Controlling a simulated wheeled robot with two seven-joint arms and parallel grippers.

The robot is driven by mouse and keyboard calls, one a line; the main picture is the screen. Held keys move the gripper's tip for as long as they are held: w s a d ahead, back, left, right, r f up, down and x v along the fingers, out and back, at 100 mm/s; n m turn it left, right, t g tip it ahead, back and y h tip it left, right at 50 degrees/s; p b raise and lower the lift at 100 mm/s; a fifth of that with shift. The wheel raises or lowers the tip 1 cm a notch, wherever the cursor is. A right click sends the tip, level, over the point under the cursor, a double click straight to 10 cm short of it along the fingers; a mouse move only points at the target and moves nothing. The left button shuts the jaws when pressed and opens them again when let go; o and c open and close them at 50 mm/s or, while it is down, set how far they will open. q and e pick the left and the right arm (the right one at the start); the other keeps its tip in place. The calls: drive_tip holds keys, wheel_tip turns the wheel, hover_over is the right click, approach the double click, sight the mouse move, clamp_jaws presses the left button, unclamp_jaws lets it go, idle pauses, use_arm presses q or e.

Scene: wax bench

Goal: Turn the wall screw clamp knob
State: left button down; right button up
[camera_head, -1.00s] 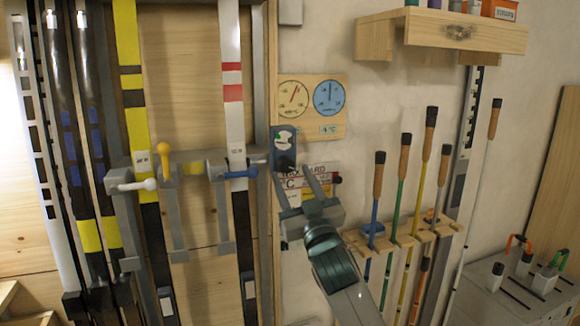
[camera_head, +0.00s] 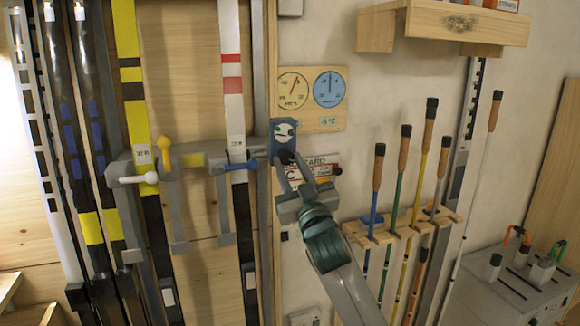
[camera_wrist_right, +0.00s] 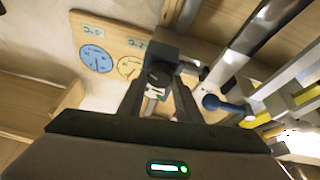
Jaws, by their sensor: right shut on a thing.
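The wall screw clamp (camera_head: 277,138) is a small blue-grey block on the wooden post beside the skis, with a pale round mark on its face. My right gripper (camera_head: 287,166) reaches up to it from the lower right, its fingers at the clamp's lower front. In the right wrist view, the dark knob (camera_wrist_right: 160,74) sits between the two fingertips, and the gripper is shut on it. The fingers hide part of the knob in the head view. My left gripper is not in view.
Left of the clamp, a ski vise with a blue lever (camera_head: 236,166), a white lever (camera_head: 139,180) and a yellow lever (camera_head: 164,150) holds upright skis. Two dials (camera_head: 311,90) hang above right. A wooden rack (camera_head: 388,236) with several cork-handled poles stands right of my arm.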

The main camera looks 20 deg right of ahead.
drive_tip(key=shift+m, duration=0.3)
drive_tip(key=shift+a+r+m+h+b, duration=0.15)
drive_tip(key=shift+m+h+b, duration=0.3)
drive_tip(key=shift+m+h, duration=1.1)
drive_tip(key=shift+m+y, duration=0.35)
drive_tip(key=shift+m, duration=0.1)
drive_tip(key=o, duration=1)
